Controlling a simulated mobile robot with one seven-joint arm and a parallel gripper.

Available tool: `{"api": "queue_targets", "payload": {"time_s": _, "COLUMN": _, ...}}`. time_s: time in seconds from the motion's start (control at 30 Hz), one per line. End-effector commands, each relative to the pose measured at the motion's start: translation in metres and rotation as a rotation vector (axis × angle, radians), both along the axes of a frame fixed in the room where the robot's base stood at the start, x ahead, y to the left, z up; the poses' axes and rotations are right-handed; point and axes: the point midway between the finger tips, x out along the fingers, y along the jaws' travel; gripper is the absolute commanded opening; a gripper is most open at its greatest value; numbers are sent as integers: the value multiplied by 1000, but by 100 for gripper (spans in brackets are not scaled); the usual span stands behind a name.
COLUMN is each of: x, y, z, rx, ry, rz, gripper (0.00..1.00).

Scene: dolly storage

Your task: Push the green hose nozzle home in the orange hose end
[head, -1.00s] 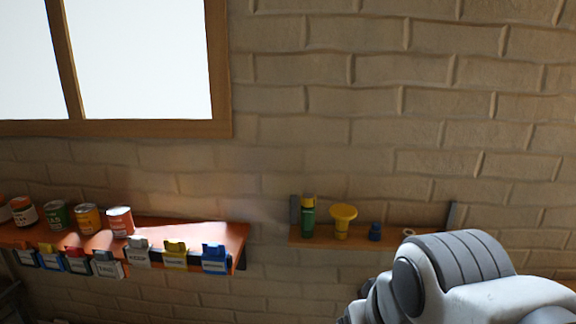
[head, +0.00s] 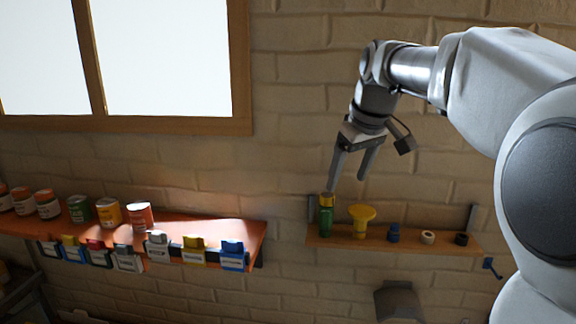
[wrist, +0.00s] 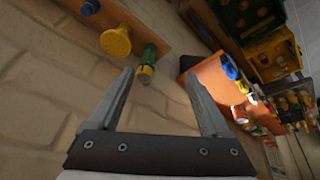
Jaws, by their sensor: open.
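The green hose nozzle (head: 326,221), with a yellow top, stands upright at the left end of the small wooden wall shelf. My gripper (head: 348,183) is open and empty, pointing down just above and slightly right of the nozzle in the head view. In the wrist view the nozzle (wrist: 146,62) appears near the left fingertip of my gripper (wrist: 158,75); I cannot tell whether they touch. The orange hose end cannot be made out in either view.
The wooden shelf (head: 410,243) also holds a yellow funnel-shaped piece (head: 361,219), a blue fitting (head: 394,233), a pale ring (head: 428,237) and a black fitting (head: 461,239). An orange shelf (head: 190,227) with cans and hanging boxes stands left. A window is above it.

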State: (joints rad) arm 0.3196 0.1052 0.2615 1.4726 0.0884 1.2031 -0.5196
Motion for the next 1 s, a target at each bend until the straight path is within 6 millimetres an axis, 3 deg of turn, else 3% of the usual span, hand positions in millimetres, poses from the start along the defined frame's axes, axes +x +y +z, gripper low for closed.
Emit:
{"api": "queue_targets", "payload": {"time_s": 0.1, "x": 34, "y": -10, "z": -8, "rx": 30, "ry": 17, "rz": 70, "gripper": 81}}
{"api": "queue_targets", "payload": {"time_s": 0.3, "x": 63, "y": -21, "z": -15, "rx": 67, "ry": 21, "rz": 147, "gripper": 81}}
{"api": "queue_targets", "payload": {"time_s": 0.57, "x": 73, "y": -21, "z": -26, "rx": 77, "ry": 22, "rz": 169, "gripper": 81}}
{"api": "queue_targets", "payload": {"time_s": 1.0, "x": 98, "y": -3, "z": -102, "rx": 77, "ry": 24, "rz": 167, "gripper": 81}}
